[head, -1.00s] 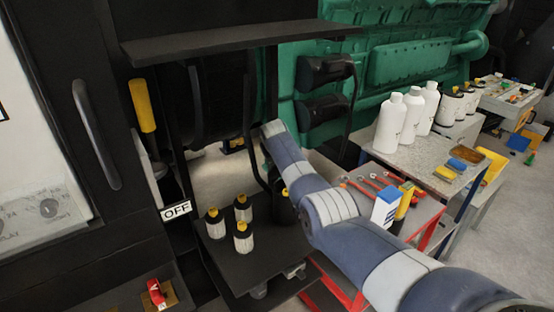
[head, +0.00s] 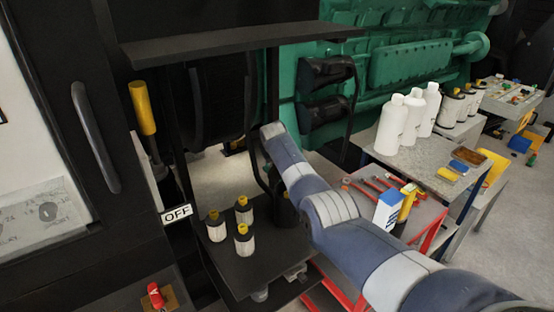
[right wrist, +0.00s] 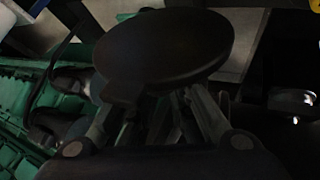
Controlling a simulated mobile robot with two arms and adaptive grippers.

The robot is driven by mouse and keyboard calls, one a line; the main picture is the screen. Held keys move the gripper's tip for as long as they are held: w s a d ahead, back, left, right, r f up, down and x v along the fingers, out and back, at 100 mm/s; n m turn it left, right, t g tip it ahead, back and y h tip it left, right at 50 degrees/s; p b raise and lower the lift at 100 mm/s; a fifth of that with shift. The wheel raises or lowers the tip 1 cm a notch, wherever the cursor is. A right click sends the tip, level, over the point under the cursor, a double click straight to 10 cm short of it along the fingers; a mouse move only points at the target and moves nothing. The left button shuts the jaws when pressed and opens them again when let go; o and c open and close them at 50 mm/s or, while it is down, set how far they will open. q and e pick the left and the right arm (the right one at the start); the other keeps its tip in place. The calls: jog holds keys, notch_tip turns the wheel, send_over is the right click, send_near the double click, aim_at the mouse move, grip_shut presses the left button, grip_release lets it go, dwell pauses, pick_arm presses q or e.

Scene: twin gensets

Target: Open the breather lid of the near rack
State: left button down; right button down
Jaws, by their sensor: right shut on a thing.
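In the right wrist view a dark round lid (right wrist: 170,48) fills the upper middle, its flat face showing and a small tab at its near left edge. My right gripper (right wrist: 160,110) is just below the lid in that view, its fingers closed in on it; the exact contact is in shadow. In the head view my right arm reaches in from the lower right to the black rack, and its gripper cannot be made out. A dark rounded body (head: 284,208) shows beside my forearm, partly hidden. My left gripper is in neither view.
Several black-and-white filters with yellow tops (head: 244,240) stand on the black lower shelf (head: 250,275). A black upper shelf (head: 230,42) overhangs the rack. A grey bench with white bottles (head: 411,117) and a red-framed cart with tools (head: 375,182) stand at the right.

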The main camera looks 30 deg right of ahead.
jog(key=shift+w+a+r, duration=0.25)
jog(key=shift+a+r, duration=0.05)
jog(key=shift+a, duration=0.05)
jog(key=c, duration=1.4)
grip_release()
jog(key=shift+a, duration=0.15)
jog(key=shift+c, duration=0.2)
jog(key=shift+a, duration=0.1)
jog(key=shift+s+f, duration=0.1)
jog(key=v, duration=1.2)
